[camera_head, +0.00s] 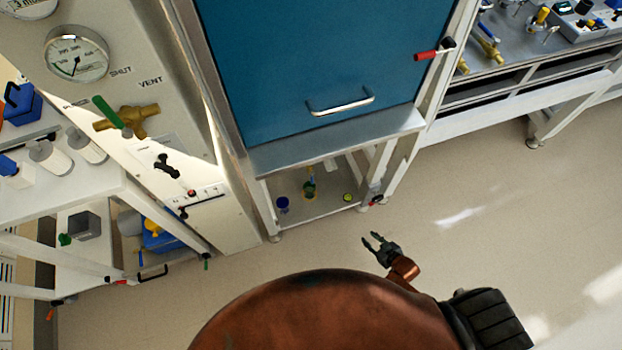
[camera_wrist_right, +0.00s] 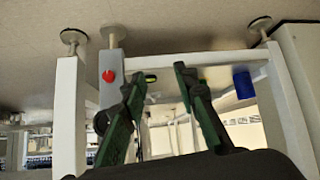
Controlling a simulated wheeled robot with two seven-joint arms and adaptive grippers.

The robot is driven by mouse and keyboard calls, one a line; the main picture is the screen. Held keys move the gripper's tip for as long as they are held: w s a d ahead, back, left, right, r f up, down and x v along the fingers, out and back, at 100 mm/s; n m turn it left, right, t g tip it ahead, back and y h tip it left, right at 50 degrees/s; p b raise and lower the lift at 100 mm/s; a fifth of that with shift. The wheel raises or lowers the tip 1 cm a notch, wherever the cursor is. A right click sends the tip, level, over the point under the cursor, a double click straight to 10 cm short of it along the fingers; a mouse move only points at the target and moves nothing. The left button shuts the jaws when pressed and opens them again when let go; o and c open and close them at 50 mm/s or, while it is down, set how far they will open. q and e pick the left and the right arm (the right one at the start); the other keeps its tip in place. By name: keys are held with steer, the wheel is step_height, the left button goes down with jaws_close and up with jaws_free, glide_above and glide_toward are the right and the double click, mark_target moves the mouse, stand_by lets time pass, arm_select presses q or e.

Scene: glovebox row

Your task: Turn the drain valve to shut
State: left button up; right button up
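My right gripper (camera_head: 373,240) is open and empty, low in front of the tall blue-fronted cabinet. Its two dark green fingers (camera_wrist_right: 158,78) stand apart in the right wrist view. No label reading "drain" is legible, so I cannot tell for sure which valve is the drain valve. A small yellow and green fitting (camera_head: 309,187) stands under the cabinet. A red-ended dark part (camera_head: 376,200) is on the cabinet's right front leg; a red disc (camera_wrist_right: 108,76) shows on a leg in the wrist view. A brass valve with green lever (camera_head: 138,121) is on the left panel, below "SHUT" and "VENT". My left gripper is not in view.
A blue cup (camera_head: 283,204) and a small yellow-green round thing (camera_head: 347,197) are on the cabinet's low shelf; a blue cylinder (camera_wrist_right: 243,85) shows in the wrist view. Cabinet legs flank the opening. The floor (camera_head: 480,205) to the right is clear. A white cart (camera_head: 95,190) stands left.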

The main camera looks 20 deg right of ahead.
steer(key=w+a+r+n+t+y+b, duration=0.1)
steer(key=w+a+r+t+y+b, duration=0.15)
steer(key=w, duration=0.55)
steer(key=w+a+r+n+t+y+b, duration=0.1)
steer(key=w+a+r+y+b, duration=0.2)
steer(key=w, duration=0.4)
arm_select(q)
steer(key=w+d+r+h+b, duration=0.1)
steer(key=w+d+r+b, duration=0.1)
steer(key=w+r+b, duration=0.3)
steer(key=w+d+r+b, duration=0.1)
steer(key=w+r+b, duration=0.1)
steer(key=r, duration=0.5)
arm_select(e)
steer(key=n+t+y, duration=0.2)
steer(key=y, duration=0.1)
glide_toward(312, 177)
step_height(312, 177, down, 4)
steer(key=w, duration=0.1)
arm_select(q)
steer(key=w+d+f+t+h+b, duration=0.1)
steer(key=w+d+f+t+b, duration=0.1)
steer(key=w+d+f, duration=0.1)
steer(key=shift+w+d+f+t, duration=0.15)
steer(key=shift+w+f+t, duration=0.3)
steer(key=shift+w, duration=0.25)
arm_select(e)
steer(key=x, duration=0.8)
steer(key=shift+r, duration=0.45)
steer(key=shift+c, duration=0.5)
